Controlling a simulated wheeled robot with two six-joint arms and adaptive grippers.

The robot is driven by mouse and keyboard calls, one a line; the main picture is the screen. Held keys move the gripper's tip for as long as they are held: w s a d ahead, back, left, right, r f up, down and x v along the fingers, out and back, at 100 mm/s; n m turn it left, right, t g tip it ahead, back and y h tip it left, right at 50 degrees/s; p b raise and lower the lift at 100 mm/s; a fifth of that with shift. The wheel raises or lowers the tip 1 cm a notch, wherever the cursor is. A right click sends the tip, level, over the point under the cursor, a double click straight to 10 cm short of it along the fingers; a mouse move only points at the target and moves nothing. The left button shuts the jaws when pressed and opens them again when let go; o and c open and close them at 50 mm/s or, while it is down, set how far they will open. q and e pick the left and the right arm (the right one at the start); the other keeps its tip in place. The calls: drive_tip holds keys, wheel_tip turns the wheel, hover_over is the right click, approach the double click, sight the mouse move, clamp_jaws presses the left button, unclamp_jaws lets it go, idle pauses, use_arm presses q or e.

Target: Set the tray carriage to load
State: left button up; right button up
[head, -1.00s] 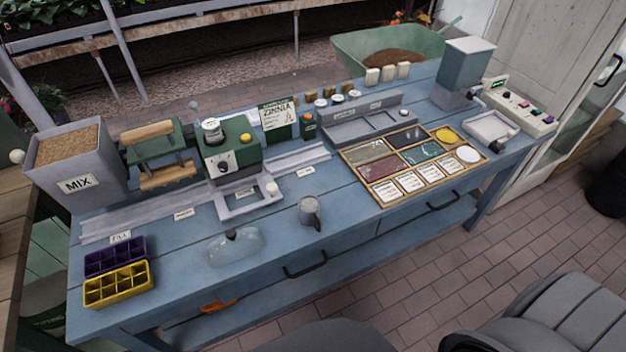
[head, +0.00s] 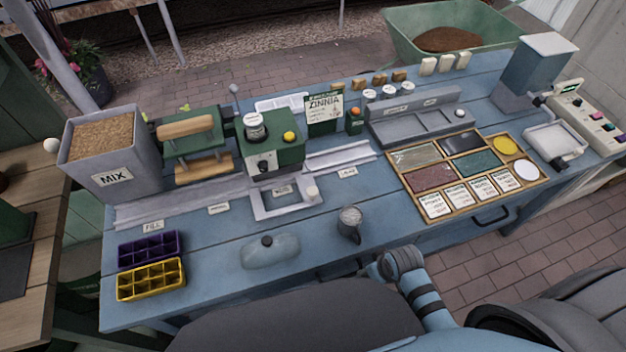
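The tray carriage (head: 262,212) is a pale grey open frame with a round white knob at its right front corner. It sits on the long grey rail (head: 335,159) in front of the green machine (head: 270,155). Along the rail are a FILL label (head: 153,226) at the left, a small label (head: 218,207) left of the carriage and another label (head: 347,172) to its right; the last two are too small to read. The carriage stands between these two. A purple cell tray (head: 150,247) and a yellow cell tray (head: 151,281) lie at the bench's left end. Neither gripper shows.
A clear domed cover (head: 270,251) and a grey mug (head: 350,224) stand in front of the carriage. The MIX hopper (head: 112,160) is at the left. A wooden-framed seed tray (head: 425,212) lies to the right. One of my arm links shows at the bottom.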

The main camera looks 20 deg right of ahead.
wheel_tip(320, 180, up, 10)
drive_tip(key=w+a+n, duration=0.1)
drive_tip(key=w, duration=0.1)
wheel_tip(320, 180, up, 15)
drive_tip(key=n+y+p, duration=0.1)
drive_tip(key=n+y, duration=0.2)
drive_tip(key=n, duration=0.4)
hover_over(313, 191)
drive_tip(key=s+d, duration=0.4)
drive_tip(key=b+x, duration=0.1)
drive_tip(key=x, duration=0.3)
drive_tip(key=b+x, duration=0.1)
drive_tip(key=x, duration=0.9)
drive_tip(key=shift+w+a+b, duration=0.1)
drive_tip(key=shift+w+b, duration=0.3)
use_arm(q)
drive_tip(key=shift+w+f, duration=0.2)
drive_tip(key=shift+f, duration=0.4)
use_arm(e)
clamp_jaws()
